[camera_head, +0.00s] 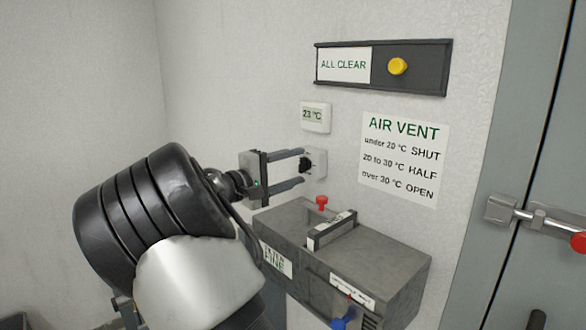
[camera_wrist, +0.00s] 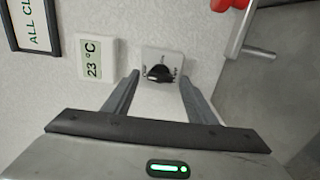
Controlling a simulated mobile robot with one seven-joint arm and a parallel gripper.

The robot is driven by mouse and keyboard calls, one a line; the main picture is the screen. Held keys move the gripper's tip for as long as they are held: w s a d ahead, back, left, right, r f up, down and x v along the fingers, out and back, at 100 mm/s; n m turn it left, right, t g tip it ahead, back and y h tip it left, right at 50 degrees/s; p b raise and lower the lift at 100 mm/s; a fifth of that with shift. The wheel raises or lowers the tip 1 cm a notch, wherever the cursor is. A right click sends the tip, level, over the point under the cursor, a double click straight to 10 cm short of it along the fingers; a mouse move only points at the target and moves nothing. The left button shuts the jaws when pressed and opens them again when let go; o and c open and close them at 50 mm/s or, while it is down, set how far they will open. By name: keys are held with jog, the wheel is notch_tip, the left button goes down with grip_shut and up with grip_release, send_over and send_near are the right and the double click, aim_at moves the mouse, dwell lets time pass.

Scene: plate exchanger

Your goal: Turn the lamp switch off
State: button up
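The lamp switch is a black rotary knob (camera_wrist: 158,73) on a small white wall plate (camera_wrist: 163,58). In the head view the knob (camera_head: 306,163) and its plate (camera_head: 319,163) sit below the thermometer display. My gripper (camera_head: 302,167) is open, with its two fingers apart and pointing at the plate. In the wrist view the knob lies between and just beyond the fingertips (camera_wrist: 160,80). I see no clear contact. The small lettering on the plate is too blurred to read.
A white 23 °C display (camera_head: 316,117) hangs above the switch, and an ALL CLEAR panel (camera_head: 437,66) with a yellow button above that. A grey box (camera_head: 395,262) with red and blue handles stands below. An AIR VENT sign (camera_head: 402,158) and a door handle (camera_head: 535,217) are to the right.

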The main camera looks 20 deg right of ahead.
jog(key=shift+a, duration=0.1)
jog(key=b+v, duration=0.1)
jog(key=v, duration=1.6)
jog(key=shift+s+a, duration=0.1)
jog(key=shift+s, duration=0.05)
